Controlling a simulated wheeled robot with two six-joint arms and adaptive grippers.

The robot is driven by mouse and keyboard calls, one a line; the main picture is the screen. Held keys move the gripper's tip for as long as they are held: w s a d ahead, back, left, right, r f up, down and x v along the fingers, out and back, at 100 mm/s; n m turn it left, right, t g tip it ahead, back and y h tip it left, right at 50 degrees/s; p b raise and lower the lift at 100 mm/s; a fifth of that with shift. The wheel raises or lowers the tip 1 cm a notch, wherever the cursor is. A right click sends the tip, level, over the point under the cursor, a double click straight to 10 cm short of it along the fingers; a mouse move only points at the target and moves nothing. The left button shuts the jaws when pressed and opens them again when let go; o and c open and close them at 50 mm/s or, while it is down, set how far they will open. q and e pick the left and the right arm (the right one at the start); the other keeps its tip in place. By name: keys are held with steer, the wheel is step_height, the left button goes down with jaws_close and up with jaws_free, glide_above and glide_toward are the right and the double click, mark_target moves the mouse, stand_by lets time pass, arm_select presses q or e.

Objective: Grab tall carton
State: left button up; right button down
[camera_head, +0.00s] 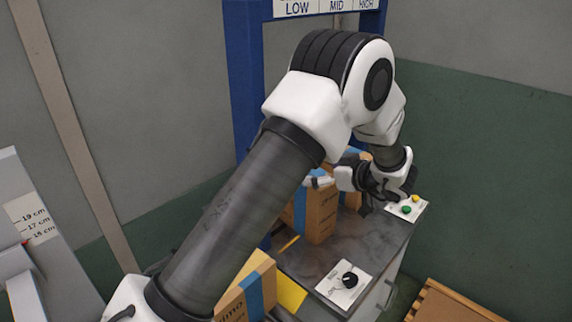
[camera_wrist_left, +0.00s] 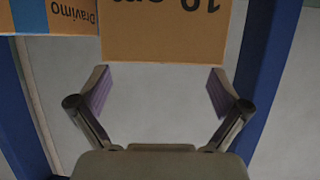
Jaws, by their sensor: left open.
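A brown carton (camera_wrist_left: 165,30) with large, partly cut-off upside-down print, seemingly "19 cm", stands ahead of my left gripper in the left wrist view. My left gripper (camera_wrist_left: 158,76) is open, its two purple-padded fingers spread to either side below the carton's near edge. No contact shows. In the head view the gripper (camera_head: 318,182) reaches left from the wrist, close by brown cartons with blue tape (camera_head: 320,212) on the dark conveyor top. My arm hides part of them, and I cannot tell which one is the tall carton. My right gripper is not in view.
A second carton marked "Dravimo" (camera_wrist_left: 72,15) stands left in the wrist view. A blue frame (camera_head: 245,80) carries a LOW, MID, HIGH sign. A button panel (camera_head: 408,208) and a dial panel (camera_head: 344,283) sit on the conveyor. Another carton (camera_head: 238,300) is in front.

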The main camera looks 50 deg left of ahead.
arm_select(q)
steer(key=x, duration=0.5)
steer(key=shift+a+f, duration=0.15)
steer(key=c, duration=1.7)
